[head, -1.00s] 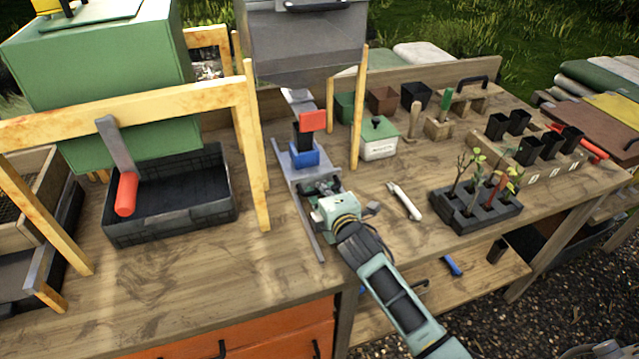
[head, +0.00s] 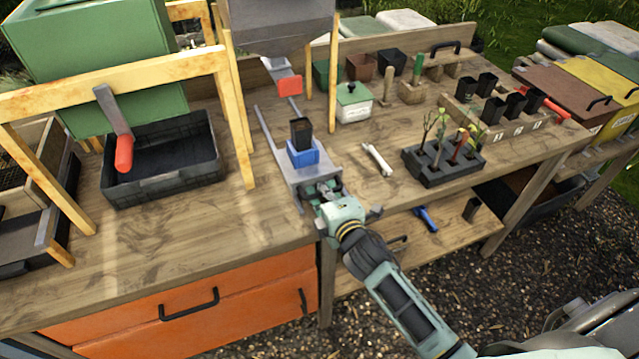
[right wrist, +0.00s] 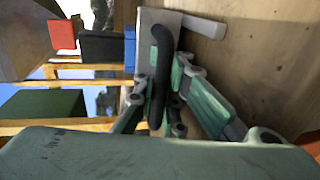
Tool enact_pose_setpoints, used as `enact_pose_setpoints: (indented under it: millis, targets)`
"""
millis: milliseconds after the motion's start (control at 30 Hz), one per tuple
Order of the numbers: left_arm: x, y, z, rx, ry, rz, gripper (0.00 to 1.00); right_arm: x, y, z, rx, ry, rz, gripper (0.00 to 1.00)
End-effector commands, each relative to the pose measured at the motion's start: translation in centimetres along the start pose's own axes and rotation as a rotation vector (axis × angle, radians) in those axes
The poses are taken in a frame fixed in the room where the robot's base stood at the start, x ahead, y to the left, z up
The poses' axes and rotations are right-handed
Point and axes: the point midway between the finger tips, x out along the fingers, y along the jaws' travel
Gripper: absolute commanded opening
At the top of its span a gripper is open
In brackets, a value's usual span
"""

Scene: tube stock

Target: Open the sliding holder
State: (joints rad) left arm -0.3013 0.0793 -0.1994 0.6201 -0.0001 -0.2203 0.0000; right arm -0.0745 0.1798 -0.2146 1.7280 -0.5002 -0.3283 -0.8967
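The sliding holder (head: 308,178) is a grey plate between two metal rails on the bench. It carries a blue block (head: 303,153) with a black pot (head: 301,132) upright in it. The holder stands out in front of the grey hopper and its red tab (head: 289,85). My right gripper (head: 322,190) is at the holder's front end. In the right wrist view its fingers are closed around the black handle (right wrist: 160,70); the fingertips are partly hidden behind it. My left gripper is not in view.
A wooden post (head: 333,75) stands right of the hopper. A white box with a green lid (head: 354,104), a white tool (head: 377,159) and a seedling tray (head: 440,167) lie to the right. A black crate (head: 160,165) stands left. The bench front at left is clear.

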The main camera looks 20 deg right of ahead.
Motion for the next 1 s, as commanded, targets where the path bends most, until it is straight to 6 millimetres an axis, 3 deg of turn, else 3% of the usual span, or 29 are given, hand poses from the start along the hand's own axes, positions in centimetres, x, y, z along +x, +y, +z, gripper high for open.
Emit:
enact_pose_setpoints:
  millis: [33,533,767,1000]
  targets:
    - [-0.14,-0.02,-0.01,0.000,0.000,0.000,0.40,-0.10,0.66,0.04,-0.002,0.001,0.013,0.00]
    - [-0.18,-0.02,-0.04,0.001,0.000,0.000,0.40,-0.27,0.82,0.08,-0.002,0.000,0.017,0.00]
    - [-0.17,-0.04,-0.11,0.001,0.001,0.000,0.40,-0.28,0.66,0.08,-0.002,0.000,0.014,0.18]
    - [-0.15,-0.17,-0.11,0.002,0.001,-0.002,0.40,-0.31,0.34,0.05,-0.001,0.000,0.008,0.18]
